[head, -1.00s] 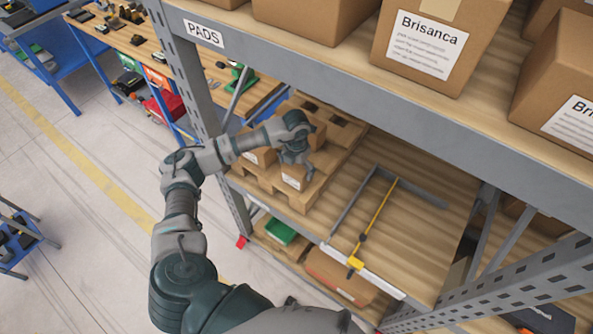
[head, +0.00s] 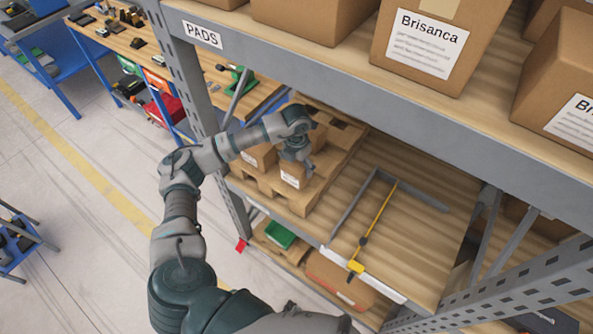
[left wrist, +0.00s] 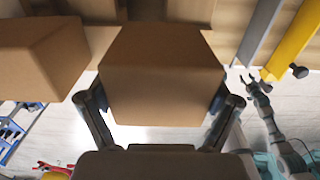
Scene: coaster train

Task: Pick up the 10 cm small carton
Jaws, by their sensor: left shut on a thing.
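A small brown carton (head: 293,176) with a white label stands at the wooden pallet on the middle shelf level. In the left wrist view the carton (left wrist: 162,78) fills the space between the two fingers. My left gripper (head: 297,160) reaches down over it from above and is shut on it; the fingers (left wrist: 161,105) press on its left and right sides. In the head view the gripper hides the carton's top. I cannot tell whether the carton still touches the pallet. My right gripper does not show clearly in the head view.
Other small cartons (head: 259,156) stand close beside on the pallet (head: 300,203). The upper shelf beam (head: 330,85), with large boxes (head: 425,45), hangs above. A grey upright (head: 190,95) stands behind my forearm.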

